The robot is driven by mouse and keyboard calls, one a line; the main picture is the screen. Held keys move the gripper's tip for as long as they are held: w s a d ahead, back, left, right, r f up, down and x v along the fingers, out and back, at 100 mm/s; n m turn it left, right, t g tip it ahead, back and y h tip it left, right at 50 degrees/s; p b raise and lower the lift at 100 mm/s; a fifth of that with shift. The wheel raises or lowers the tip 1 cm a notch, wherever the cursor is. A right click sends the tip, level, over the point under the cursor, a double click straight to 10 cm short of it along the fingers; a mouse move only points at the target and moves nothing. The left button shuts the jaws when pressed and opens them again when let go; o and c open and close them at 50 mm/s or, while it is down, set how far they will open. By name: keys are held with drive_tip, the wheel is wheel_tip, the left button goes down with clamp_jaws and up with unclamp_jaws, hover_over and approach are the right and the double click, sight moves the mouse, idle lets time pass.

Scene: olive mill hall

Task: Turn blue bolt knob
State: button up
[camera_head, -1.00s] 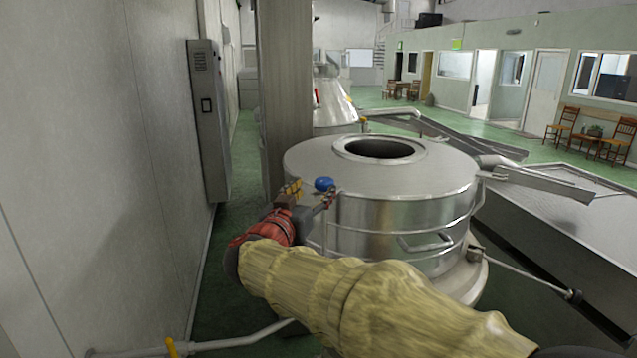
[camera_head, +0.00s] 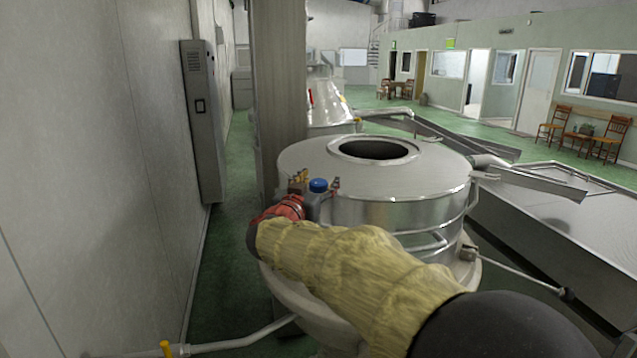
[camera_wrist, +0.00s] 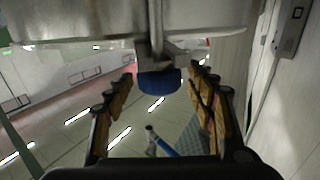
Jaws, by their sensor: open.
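The blue bolt knob (camera_head: 319,185) is a short blue cap at the near rim of the round steel vat (camera_head: 410,182). In the wrist view the blue knob (camera_wrist: 160,83) hangs from a grey bracket in an inverted-looking picture. My gripper (camera_head: 317,187) is at the knob, its yellow-padded fingers open on either side. The wrist view shows my gripper (camera_wrist: 162,77) with the knob between the fingertips and gaps on both sides. My red wrist and cloth-covered arm hide the vat wall below.
A steel column (camera_head: 282,95) stands close behind the knob, left of the vat. A grey wall cabinet (camera_head: 203,120) hangs on the left wall. A long steel trough (camera_head: 560,225) lies to the right. Green floor (camera_head: 232,235) is clear between wall and vat.

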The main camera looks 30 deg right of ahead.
drive_tip(key=shift+c, duration=0.6)
drive_tip(key=c, duration=1)
